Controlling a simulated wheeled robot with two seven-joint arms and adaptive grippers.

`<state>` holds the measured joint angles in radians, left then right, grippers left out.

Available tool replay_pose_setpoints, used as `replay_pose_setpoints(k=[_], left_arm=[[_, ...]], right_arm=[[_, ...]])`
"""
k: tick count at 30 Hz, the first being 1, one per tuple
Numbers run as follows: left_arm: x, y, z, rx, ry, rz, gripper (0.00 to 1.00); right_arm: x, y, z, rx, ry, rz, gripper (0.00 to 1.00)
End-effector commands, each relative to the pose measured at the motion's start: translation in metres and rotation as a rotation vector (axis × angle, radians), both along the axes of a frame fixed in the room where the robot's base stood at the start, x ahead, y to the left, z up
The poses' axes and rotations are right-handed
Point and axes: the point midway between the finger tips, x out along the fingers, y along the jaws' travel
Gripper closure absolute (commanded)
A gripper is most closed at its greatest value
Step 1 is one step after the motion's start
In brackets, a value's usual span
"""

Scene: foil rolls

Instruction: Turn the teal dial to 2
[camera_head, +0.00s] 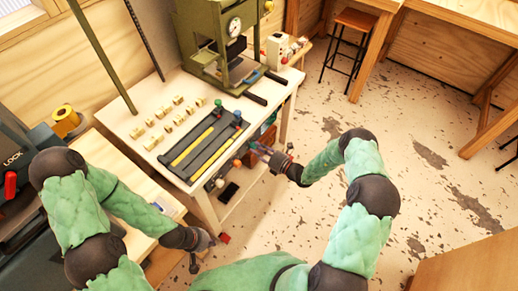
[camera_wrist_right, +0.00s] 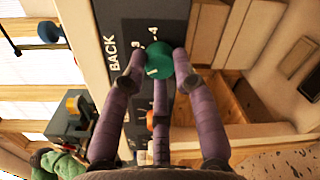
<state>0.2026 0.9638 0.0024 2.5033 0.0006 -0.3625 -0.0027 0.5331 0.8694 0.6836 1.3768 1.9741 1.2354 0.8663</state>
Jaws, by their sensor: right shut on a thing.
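The teal dial (camera_wrist_right: 158,62) sits on a dark panel (camera_wrist_right: 128,38) in the right wrist view. The numbers 3 and 4 and the word BACK show near it. A pale mark shows on its lower left part; I cannot tell which number it points at, and no 2 is visible. My right gripper (camera_wrist_right: 160,68) has its purple fingers around the dial and is shut on it. In the head view the right gripper (camera_head: 262,152) is at the table's front right edge. My left gripper (camera_head: 204,242) hangs low near the front; its fingers are too small to judge.
A dark rack with yellow bars (camera_head: 193,148) lies on the white table (camera_head: 125,118). A green press (camera_head: 205,40) stands behind. Open floor (camera_head: 290,215) lies to the right.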

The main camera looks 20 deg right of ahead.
Motion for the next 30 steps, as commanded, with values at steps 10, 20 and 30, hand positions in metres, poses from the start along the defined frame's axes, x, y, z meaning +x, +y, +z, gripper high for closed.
replay_pose_setpoints(k=[10, 20, 30], left_arm=[[0.0, 0.0, 0.0004, 0.0, 0.0, 0.0, 1.0], [0.0, 0.0, 0.0004, 0.0, 0.0, 0.0, 1.0], [0.0001, 0.0, 0.0005, 0.0, 0.0, 0.0, 1.0]], right_arm=[[-0.0008, 0.0005, -0.0017, 0.017, 0.018, 0.0, 1.0], [-0.0008, 0.0005, -0.0015, 0.016, 0.016, 0.0, 0.47], [-0.0028, -0.0025, -0.0004, 0.016, 0.014, -0.001, 0.47]])
